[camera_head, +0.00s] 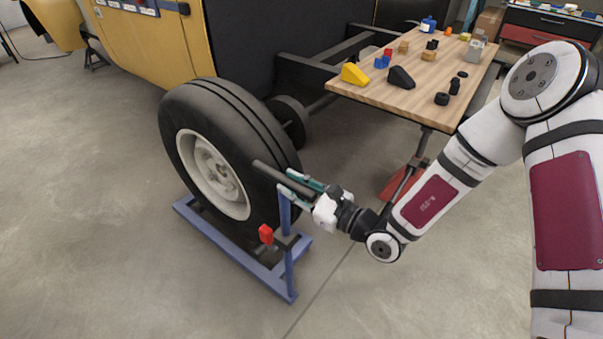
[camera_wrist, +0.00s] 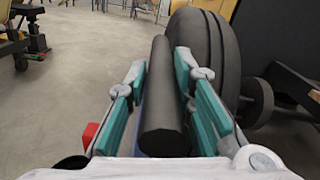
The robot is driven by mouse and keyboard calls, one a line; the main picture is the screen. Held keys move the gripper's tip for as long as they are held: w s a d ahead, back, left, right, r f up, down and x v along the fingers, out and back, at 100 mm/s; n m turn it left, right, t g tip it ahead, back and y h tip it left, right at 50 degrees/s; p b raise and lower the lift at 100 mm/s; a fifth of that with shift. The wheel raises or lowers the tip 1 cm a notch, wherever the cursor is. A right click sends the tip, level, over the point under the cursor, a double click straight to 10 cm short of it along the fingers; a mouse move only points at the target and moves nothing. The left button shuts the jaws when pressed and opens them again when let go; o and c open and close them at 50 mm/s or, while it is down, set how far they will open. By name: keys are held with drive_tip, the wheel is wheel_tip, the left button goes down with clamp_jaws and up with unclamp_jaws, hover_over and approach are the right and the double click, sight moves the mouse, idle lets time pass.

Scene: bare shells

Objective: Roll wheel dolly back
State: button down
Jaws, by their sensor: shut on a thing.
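The wheel dolly is a blue frame (camera_head: 245,262) on the floor with an upright post, a red knob (camera_head: 266,234) and a dark grey handle bar (camera_head: 270,172) at its top. A large black tyre with a pale rim (camera_head: 213,170) stands upright in the dolly. My gripper (camera_head: 298,188) is shut on the handle bar, with its teal fingers on either side. In the wrist view the dark bar (camera_wrist: 163,95) runs lengthwise between the fingers. The tyre (camera_wrist: 203,55) shows just beyond it. The far parts of the dolly are hidden behind the tyre.
A yellow vehicle body (camera_head: 150,40) and a dark axle (camera_head: 295,115) are behind the tyre. A wooden table (camera_head: 420,100) with blocks and small parts stands to the right, near my arm. The floor (camera_head: 90,250) at left and front is clear.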

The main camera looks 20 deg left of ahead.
drive_tip(key=shift+s+a, duration=0.1)
drive_tip(key=shift+s, duration=0.2)
drive_tip(key=c, duration=1.4)
unclamp_jaws()
drive_tip(key=shift+w, duration=0.15)
drive_tip(key=shift+d, duration=0.45)
drive_tip(key=v, duration=1.1)
drive_tip(key=shift+s, duration=0.25)
